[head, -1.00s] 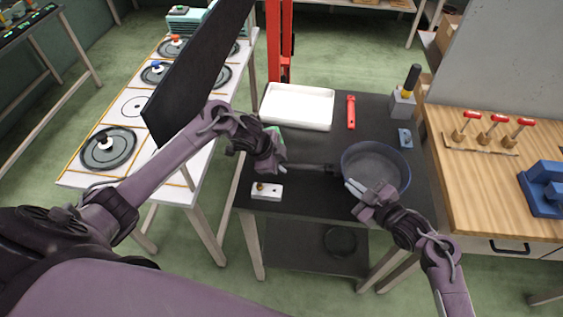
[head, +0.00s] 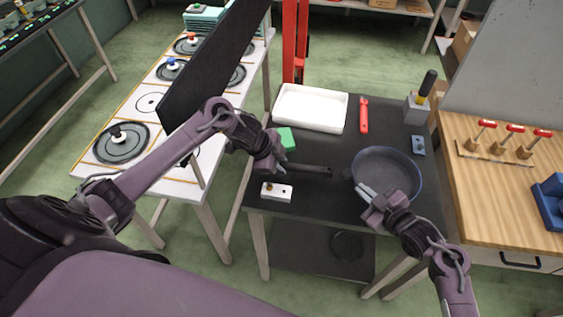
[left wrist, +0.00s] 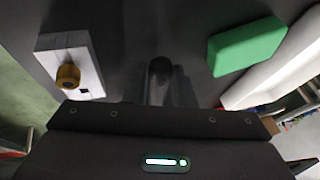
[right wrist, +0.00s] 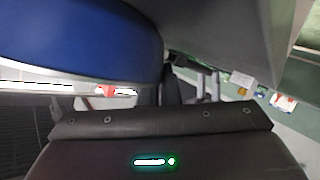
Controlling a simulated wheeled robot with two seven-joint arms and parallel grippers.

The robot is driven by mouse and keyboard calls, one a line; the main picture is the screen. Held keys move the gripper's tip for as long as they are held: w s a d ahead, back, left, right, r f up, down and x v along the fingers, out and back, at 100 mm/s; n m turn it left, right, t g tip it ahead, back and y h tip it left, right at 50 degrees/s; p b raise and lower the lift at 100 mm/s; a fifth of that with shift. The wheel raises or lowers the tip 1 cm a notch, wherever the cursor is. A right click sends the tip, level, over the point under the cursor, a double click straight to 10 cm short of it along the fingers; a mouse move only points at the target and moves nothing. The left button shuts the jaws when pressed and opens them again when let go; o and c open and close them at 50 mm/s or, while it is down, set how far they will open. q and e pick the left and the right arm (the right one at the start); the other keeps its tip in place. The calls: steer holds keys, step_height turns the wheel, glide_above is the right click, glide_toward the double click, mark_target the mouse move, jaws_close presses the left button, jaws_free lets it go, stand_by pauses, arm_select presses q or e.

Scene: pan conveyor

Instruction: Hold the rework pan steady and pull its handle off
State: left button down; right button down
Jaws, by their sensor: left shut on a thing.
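The rework pan (head: 388,176), dark inside with a blue rim, sits on the dark table; its blue wall fills the top left of the right wrist view (right wrist: 80,40). Its black handle (head: 318,170) lies left of it, with a small gap between the handle's end and the pan. My left gripper (head: 283,166) is shut on the handle, which points away between the fingers in the left wrist view (left wrist: 160,75). My right gripper (head: 366,190) has its fingers at the pan's near-left rim; whether they clamp it is unclear.
On the table are a white tray (head: 285,118), a green block (head: 287,139), a white box with a yellow knob (head: 284,194), a red tool (head: 364,116) and a grey holder (head: 416,110). A wooden bench (head: 485,200) stands right, a white hob table (head: 140,105) left.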

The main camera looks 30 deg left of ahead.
arm_select(q)
steer(key=shift+r, duration=3.8)
arm_select(e)
steer(key=c, duration=1.6)
jaws_free()
steer(key=v, duration=1.2)
